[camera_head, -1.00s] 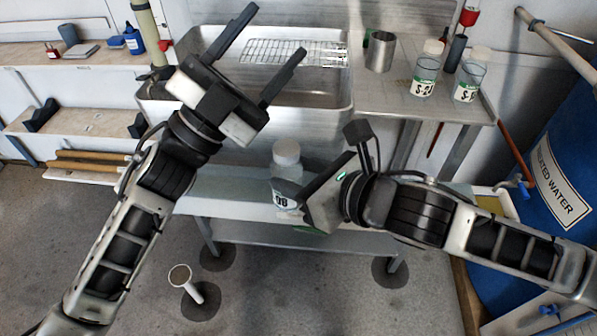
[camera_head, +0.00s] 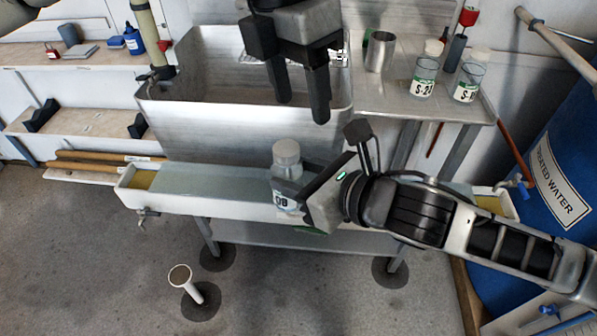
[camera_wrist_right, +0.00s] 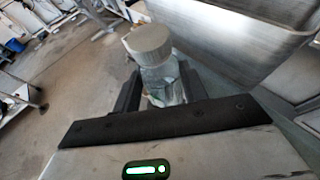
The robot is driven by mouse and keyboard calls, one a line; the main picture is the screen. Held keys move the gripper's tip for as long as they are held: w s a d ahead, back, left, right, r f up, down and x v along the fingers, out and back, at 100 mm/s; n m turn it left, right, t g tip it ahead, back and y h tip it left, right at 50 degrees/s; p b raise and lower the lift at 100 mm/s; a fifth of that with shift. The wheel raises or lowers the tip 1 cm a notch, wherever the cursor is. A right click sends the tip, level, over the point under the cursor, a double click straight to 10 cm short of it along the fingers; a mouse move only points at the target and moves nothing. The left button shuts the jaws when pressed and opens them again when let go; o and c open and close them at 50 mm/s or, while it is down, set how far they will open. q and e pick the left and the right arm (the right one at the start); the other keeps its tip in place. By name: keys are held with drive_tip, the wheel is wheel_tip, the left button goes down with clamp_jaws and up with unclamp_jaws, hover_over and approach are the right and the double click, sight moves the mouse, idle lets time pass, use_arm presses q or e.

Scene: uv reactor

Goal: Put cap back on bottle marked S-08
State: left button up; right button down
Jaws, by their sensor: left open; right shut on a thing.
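A clear bottle (camera_head: 281,185) with a white label ending in "08" is upright in my right gripper (camera_head: 306,190), above the white trough. It also shows between the fingers in the right wrist view (camera_wrist_right: 163,82). A whitish cap (camera_head: 286,150) sits on top of the bottle's neck; it is also on top in the wrist view (camera_wrist_right: 149,42). I cannot tell how tightly it is seated. My left gripper (camera_head: 301,108) is open and empty, fingers pointing down, higher than the cap and slightly right of it.
A metal sink (camera_head: 215,120) stands behind the bottle. The white trough (camera_head: 180,200) runs below. On the right metal shelf are a steel cup (camera_head: 380,52) and two capped, labelled bottles (camera_head: 424,78) (camera_head: 468,82). A blue barrel (camera_head: 550,180) is at far right.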

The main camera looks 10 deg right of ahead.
sight(286, 147)
use_arm(q)
drive_tip(key=shift+w+a+f+t+y, duration=0.15)
drive_tip(key=shift+w+a+t+y, duration=0.05)
drive_tip(key=shift+w+a+y, duration=0.2)
drive_tip(key=shift+w+a+f+t+y, duration=0.15)
drive_tip(key=shift+w+a+t+y, duration=0.1)
drive_tip(key=shift+a+y, duration=0.25)
drive_tip(key=shift+f, duration=0.15)
drive_tip(key=shift+f, duration=3.9)
drive_tip(key=c, duration=1)
drive_tip(key=shift+m, duration=0.9)
drive_tip(key=shift+c, duration=0.2)
drive_tip(key=o, duration=1.1)
drive_tip(key=shift+o, duration=0.2)
